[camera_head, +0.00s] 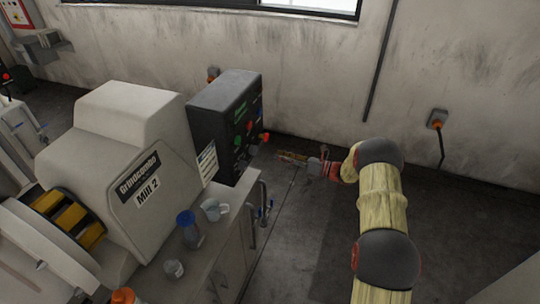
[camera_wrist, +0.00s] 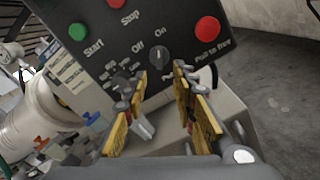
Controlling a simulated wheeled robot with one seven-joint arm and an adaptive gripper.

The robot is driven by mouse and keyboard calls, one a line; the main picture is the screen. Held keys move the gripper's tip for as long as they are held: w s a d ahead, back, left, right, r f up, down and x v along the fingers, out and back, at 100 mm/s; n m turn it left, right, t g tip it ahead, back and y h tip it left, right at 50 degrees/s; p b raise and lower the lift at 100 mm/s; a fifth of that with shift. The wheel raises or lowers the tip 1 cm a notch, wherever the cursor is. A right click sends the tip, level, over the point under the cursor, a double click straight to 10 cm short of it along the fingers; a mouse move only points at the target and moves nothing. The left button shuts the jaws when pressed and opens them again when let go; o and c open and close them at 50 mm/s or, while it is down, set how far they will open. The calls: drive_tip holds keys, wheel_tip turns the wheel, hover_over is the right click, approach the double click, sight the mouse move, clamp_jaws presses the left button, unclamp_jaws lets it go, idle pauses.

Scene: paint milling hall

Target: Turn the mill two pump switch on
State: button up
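The dark control box (camera_head: 225,112) stands beside the light grey machine labelled Mill 2 (camera_head: 110,130). In the wrist view its panel (camera_wrist: 180,32) fills the upper part. A black rotary switch (camera_wrist: 159,57) sits below the words Off and On. Its exact pointing is hard to tell. A second black knob with a scale (camera_wrist: 122,84) is to its left. My gripper (camera_wrist: 160,78) is open, its yellow-padded fingers apart and empty, with the rotary switch showing beyond the gap, apparently untouched. In the head view my gripper (camera_head: 291,157) is right of the box.
The panel also has a green Start button (camera_wrist: 78,32), a red Stop button (camera_wrist: 117,3) and a red push button (camera_wrist: 207,29).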

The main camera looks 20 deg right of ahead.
drive_tip(key=shift+v, duration=1.3)
